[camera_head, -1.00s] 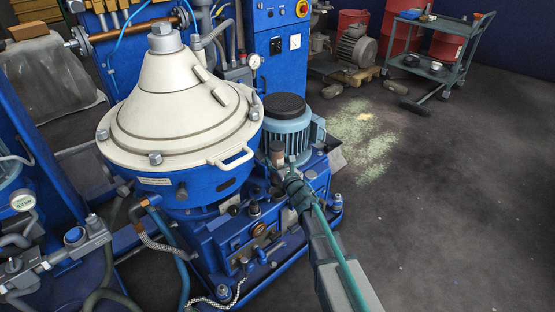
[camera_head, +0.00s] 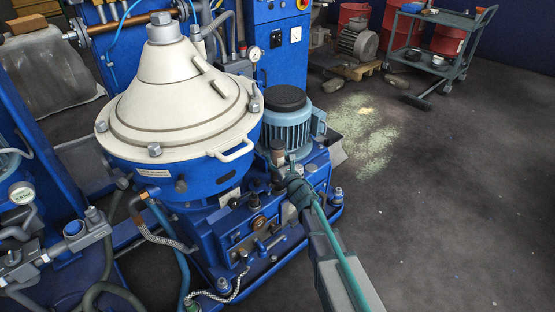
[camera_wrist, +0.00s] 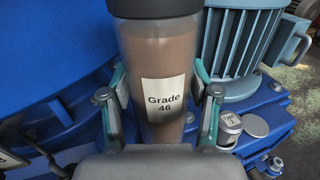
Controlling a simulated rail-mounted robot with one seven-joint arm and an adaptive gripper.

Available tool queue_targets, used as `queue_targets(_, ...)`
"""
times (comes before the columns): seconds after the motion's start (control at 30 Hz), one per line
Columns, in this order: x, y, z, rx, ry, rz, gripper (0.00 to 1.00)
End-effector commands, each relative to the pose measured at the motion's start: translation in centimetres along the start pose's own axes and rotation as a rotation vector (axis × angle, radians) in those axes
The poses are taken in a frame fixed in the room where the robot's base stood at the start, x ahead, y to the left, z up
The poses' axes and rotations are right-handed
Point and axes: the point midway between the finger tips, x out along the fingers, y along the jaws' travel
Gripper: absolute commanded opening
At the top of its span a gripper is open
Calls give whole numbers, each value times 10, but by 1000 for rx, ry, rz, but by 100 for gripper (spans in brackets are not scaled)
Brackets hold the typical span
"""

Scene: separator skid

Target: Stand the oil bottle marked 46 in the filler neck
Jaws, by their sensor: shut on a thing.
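The oil bottle (camera_wrist: 160,65) is a clear cylinder with brown contents, a dark top and a white label reading "Grade 46". My gripper (camera_wrist: 160,115) is shut on it, one finger on each side, and the bottle looks upright in the wrist view. In the head view my gripper (camera_head: 284,172) holds the small brownish bottle (camera_head: 278,150) in front of the blue motor, over the skid. The bottle's lower end is hidden behind my gripper.
The white-domed separator (camera_head: 180,105) stands close on the left, and the finned motor (camera_head: 287,125) right behind the bottle. The floor (camera_head: 440,200) to the right is open.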

Motion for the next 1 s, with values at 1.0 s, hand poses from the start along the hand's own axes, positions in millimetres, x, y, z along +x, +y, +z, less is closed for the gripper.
queue_targets(1.0, -1, 0, -8, 0, -2, 1, 4)
